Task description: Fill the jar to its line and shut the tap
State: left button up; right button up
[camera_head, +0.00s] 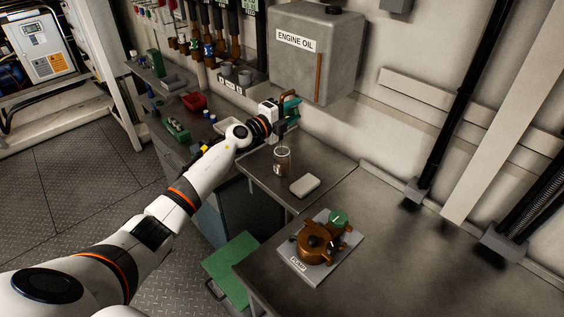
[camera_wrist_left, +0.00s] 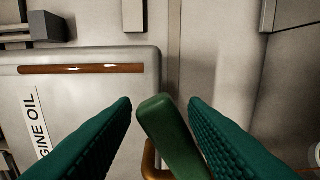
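A clear jar (camera_head: 282,158) stands upright on the bench below the grey engine oil tank (camera_head: 340,55). It has a brown patch low down; its line and exact level are too small to read. The tap's spout is hidden in the head view. My right gripper is out of view.
A white pad (camera_head: 304,185) lies right of the jar. A brown metal assembly with a green knob (camera_head: 338,217) sits on a grey plate on the near bench. A red bin (camera_head: 194,101) and small bottles stand left of my arm. The right bench is mostly clear.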

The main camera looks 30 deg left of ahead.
pick_arm(q)
jog(key=shift+f, duration=0.1)
dwell(0.5)
notch_tip(320, 180, down, 4)
jog(key=b, duration=0.4)
jog(key=shift+f, duration=0.25)
jog(key=shift+s, duration=0.1)
dwell(0.4)
jog(key=r+p+v, duration=0.1)
jog(key=p+v, duration=0.3)
jog(key=v, duration=0.5)
dwell(0.6)
